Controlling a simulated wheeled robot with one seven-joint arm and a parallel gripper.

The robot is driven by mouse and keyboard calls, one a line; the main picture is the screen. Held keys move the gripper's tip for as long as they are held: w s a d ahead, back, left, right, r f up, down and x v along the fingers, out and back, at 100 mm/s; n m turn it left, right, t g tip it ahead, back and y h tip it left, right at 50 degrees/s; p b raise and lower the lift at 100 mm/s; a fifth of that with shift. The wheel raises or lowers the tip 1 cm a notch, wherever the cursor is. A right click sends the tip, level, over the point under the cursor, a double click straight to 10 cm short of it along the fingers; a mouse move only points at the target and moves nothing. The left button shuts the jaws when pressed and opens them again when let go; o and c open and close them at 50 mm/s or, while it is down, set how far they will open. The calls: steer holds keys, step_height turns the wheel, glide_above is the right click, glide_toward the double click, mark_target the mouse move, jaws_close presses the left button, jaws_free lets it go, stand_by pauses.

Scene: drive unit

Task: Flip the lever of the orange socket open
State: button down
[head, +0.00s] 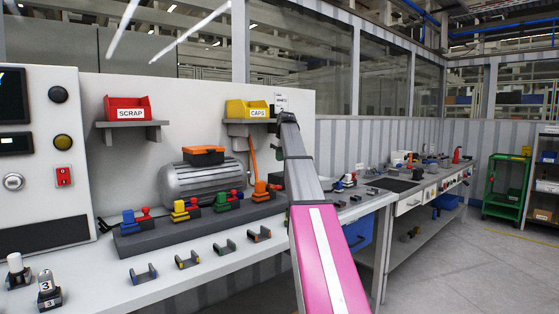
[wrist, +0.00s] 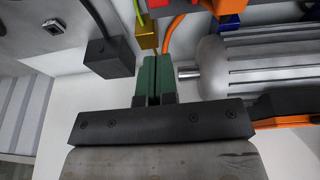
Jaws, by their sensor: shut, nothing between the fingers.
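The orange socket (head: 260,192) is rightmost of the coloured sockets on the dark rail at the bench front in the head view, with a red part beside it. Its lever is too small to read as open or closed. My gripper (head: 284,117) is high near the back panel, well above and behind the socket; its fingers are hard to make out there. In the wrist view my gripper (wrist: 153,80) shows its green fingers together, with nothing held. Red and orange parts (wrist: 185,7) are cut off at that view's top edge; I cannot tell if they are the orange socket.
A ribbed grey motor (head: 198,182) with an orange-topped box stands behind the rail. Its shaft (wrist: 190,73) is just right of my fingers in the wrist view. A yellow CAPS bin (head: 248,109) is on the panel. Small coloured clips (head: 187,260) lie along the bench front.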

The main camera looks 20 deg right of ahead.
glide_toward(279, 186)
steer(key=w+f, duration=0.1)
steer(key=f, duration=0.2)
steer(key=w+a+f, duration=0.1)
steer(key=shift+w+f, duration=0.4)
steer(key=shift+f, duration=0.6)
steer(key=shift+w+d+f, duration=0.1)
steer(key=shift+d+f, duration=0.15)
steer(key=shift+f, duration=0.55)
steer(key=shift+w+r, duration=0.1)
steer(key=shift+r, duration=1)
steer(key=w+d+v, duration=0.1)
steer(key=v, duration=1.2)
